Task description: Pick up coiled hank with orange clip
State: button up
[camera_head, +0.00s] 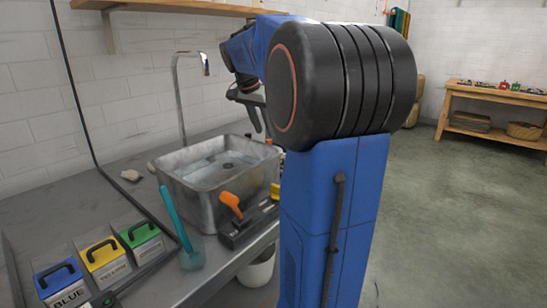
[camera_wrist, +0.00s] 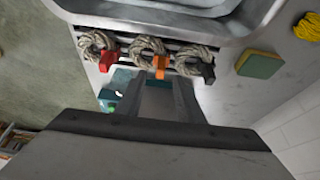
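In the wrist view, the coiled hank with the orange clip (camera_wrist: 148,46) is a pale grey-beige loop at the sink's edge. Its orange clip (camera_wrist: 160,66) hangs toward my gripper. It lies between a hank with a red clip (camera_wrist: 94,43) and a hank with a dark clip (camera_wrist: 194,58). My gripper (camera_wrist: 158,88) points toward the middle hank, with a gap between its fingers and nothing held. In the head view, my gripper (camera_head: 252,108) is above the sink's far side. The hanks cannot be made out there.
A metal sink (camera_head: 215,190) stands on the grey counter (camera_head: 100,195). A green-yellow sponge (camera_wrist: 260,65) and yellow yarn (camera_wrist: 307,27) lie right of the hanks. Blue (camera_head: 62,284), yellow (camera_head: 105,262) and green (camera_head: 142,240) boxes stand at the front left. Open floor lies to the right.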

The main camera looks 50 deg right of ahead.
aim_at(268, 140)
jog(key=shift+x, duration=3.6)
jog(key=shift+r, duration=0.1)
grip_shut()
